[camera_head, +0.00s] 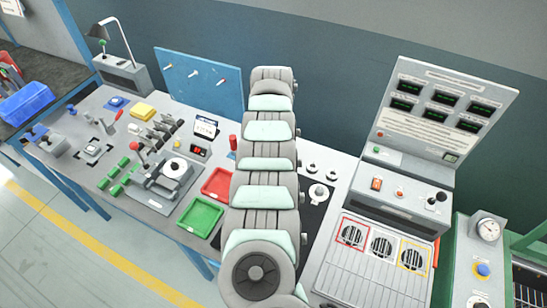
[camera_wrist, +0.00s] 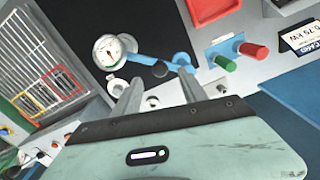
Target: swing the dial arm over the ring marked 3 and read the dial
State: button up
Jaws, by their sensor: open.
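In the wrist view a round white dial (camera_wrist: 115,48) with a red mark sits at the left end of the blue dial arm (camera_wrist: 150,62). The arm reaches left from a blue pivot post over a black mat. My gripper (camera_wrist: 160,76) is open, its two fingers pointing toward the blue arm and apart from each other, with nothing held. Contact with the arm cannot be told. Small pale round fittings (camera_wrist: 152,102) lie near the fingers; no number on them is readable. In the head view my arm hides the dial arm, and similar round fittings (camera_head: 318,192) show to its right.
A grey console with a display panel (camera_head: 440,105) and round grilles (camera_head: 381,247) stands at the right. Red (camera_head: 217,182) and green (camera_head: 202,216) trays lie left of my arm. In the wrist view green and red knobs (camera_wrist: 254,50) stand right of the pivot.

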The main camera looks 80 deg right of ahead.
notch_tip(320, 180, up, 6)
jog(key=shift+r, duration=0.1)
dwell(0.5)
